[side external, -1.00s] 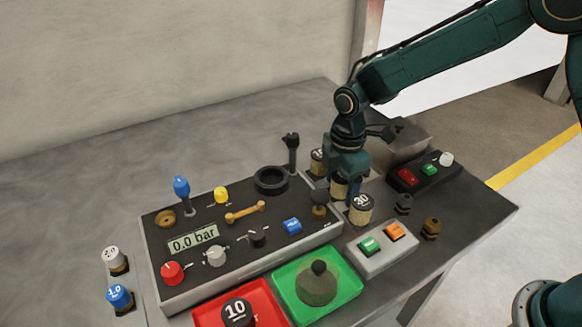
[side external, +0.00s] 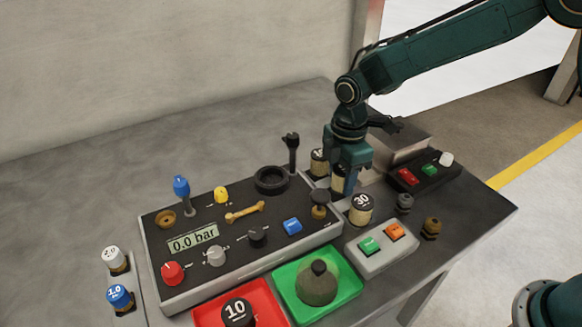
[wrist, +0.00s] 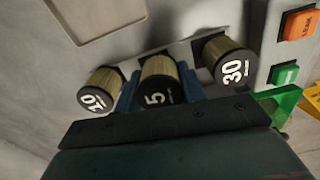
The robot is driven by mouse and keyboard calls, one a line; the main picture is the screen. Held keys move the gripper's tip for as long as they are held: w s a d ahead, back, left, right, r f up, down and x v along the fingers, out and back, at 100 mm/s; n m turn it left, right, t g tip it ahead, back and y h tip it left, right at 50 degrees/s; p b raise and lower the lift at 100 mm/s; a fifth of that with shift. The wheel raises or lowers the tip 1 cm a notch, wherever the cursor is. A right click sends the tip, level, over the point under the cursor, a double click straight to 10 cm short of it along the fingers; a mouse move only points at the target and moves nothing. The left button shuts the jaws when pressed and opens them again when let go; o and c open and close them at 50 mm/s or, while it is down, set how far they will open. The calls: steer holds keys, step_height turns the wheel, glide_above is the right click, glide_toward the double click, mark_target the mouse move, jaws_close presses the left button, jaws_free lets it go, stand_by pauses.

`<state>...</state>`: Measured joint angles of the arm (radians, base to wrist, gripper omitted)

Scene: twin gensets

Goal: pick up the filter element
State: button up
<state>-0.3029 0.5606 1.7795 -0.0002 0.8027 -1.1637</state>
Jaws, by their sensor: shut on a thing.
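Several filter elements are ribbed tan cylinders with dark numbered caps. My gripper (side external: 343,184) points down behind the panel in the side view, its fingers partly covering the filter element marked 5 (side external: 338,178). In the wrist view my gripper's blue fingers (wrist: 160,84) are shut on this filter element (wrist: 156,95), one on each side. The element marked 10 (wrist: 98,92) stands to its left and the one marked 30 (wrist: 226,62) to its right, both apart from it. I cannot tell whether the held one is clear of its seat.
The control panel (side external: 200,262) with knobs, a lever and a 0.0 bar display lies in front of my gripper. A small box with green and orange buttons (side external: 381,254) is close by on the right. A metal block (side external: 405,140) stands behind.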

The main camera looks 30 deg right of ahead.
step_height(320, 180, up, 18)
stand_by(0.5)
stand_by(0.5)
step_height(320, 180, up, 5)
glide_above(339, 168)
steer(key=w+a, duration=0.6)
steer(key=a, duration=0.7)
step_height(339, 168, down, 14)
steer(key=shift+s+d+r, duration=0.15)
steer(key=shift+d, duration=0.05)
stand_by(0.7)
steer(key=shift+f, duration=1.95)
steer(key=shift+f, duration=0.6)
stand_by(0.5)
